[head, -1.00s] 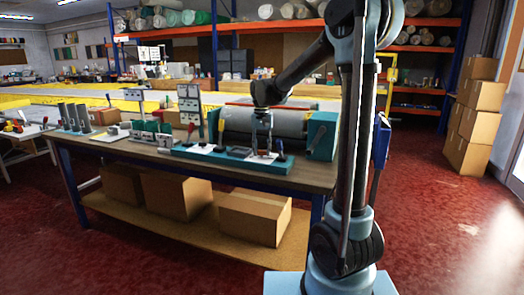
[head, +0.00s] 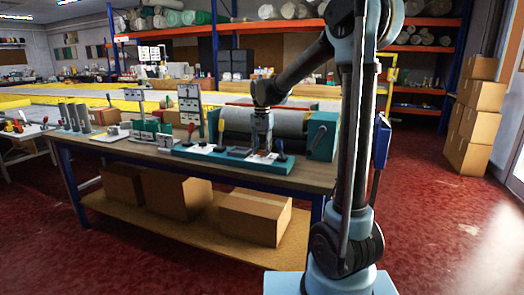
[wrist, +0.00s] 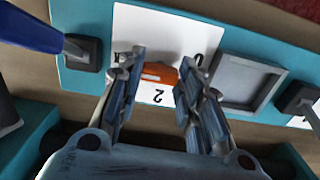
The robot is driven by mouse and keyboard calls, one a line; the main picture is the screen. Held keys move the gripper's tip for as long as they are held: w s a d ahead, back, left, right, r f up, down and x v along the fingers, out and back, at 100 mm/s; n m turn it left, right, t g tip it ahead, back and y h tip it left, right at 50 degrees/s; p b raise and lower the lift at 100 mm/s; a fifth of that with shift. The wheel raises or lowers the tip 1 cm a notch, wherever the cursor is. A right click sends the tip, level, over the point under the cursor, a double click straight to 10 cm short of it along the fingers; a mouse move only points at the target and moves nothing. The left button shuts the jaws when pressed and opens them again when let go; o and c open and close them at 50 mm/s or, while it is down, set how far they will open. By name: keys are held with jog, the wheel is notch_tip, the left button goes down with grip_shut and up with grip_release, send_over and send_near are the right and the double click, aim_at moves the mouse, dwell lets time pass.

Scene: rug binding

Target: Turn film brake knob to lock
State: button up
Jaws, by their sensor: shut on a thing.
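The film brake knob, an orange bar-shaped piece (wrist: 160,73), sits on a white label plate (wrist: 185,28) in the wrist view. The plate carries a "2" below the knob and a partly covered mark on either side. My gripper (wrist: 161,66) is shut on the knob, with one finger on each side of it. In the head view my gripper (head: 261,146) points straight down at the front panel of the teal-based roller machine (head: 190,154). The knob is too small and covered to make out there.
In the wrist view a blue-handled lever (wrist: 30,28) stands at the upper left, a grey square frame (wrist: 247,80) right of the knob, and a dark lever (wrist: 298,97) beyond it. The machine's grey roller (head: 235,123) lies behind my gripper.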

jog(key=o, duration=1.1)
jog(key=shift+w, duration=0.1)
jog(key=shift+c, duration=0.2)
notch_tip(320, 180, up, 12)
jog(key=shift+f, duration=0.1)
